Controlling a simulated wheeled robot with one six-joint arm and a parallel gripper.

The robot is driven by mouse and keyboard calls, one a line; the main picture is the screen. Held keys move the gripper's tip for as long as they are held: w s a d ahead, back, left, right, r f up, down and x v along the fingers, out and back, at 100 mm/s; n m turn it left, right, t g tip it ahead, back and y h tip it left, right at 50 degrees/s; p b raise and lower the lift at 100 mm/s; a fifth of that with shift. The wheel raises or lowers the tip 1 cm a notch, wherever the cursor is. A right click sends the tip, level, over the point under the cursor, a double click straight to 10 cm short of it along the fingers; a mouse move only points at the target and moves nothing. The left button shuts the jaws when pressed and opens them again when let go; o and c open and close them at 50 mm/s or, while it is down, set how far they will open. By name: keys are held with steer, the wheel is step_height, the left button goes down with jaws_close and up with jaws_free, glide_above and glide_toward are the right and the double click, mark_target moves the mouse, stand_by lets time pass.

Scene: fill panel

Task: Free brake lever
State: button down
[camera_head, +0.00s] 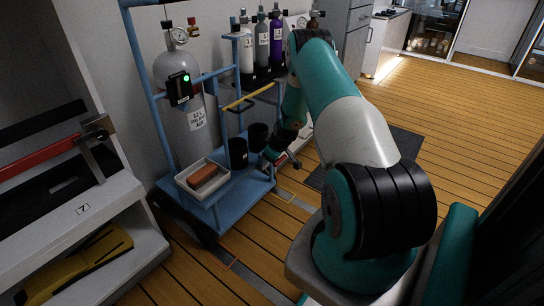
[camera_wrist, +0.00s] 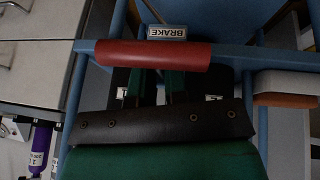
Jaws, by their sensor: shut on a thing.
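The brake lever is a blue bar with a red grip (camera_wrist: 152,54), seen across the upper part of the wrist view. A grey plate marked BRAKE (camera_wrist: 172,33), upside down in this view, sits just beyond the grip. My gripper (camera_wrist: 153,78) is shut on the red grip, with its fingers reaching up to the grip's near edge; the fingertips are partly hidden by it. In the head view my gripper is low beside the blue cart (camera_head: 240,190), mostly hidden by my arm, and the lever cannot be made out there.
The cart carries a large grey cylinder (camera_head: 186,100), a white tray (camera_head: 222,184) with an orange-brown block (camera_head: 203,176), and dark cups (camera_head: 238,152). Several small cylinders (camera_head: 262,45) stand behind. A shelf (camera_head: 75,215) is at left. Wooden floor (camera_head: 460,120) is open at right.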

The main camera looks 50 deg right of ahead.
steer(key=shift+s+d, duration=0.15)
steer(key=shift+d, duration=0.1)
stand_by(0.4)
steer(key=c, duration=1)
jaws_free()
steer(key=shift+f, duration=0.1)
steer(key=shift+c, duration=0.2)
steer(key=o, duration=1)
steer(key=shift+a, duration=0.2)
steer(key=shift+o, duration=0.2)
steer(key=p+v, duration=0.5)
steer(key=v, duration=1.2)
steer(key=shift+r+p, duration=0.25)
steer(key=shift+p, duration=0.15)
steer(key=shift+c, duration=0.2)
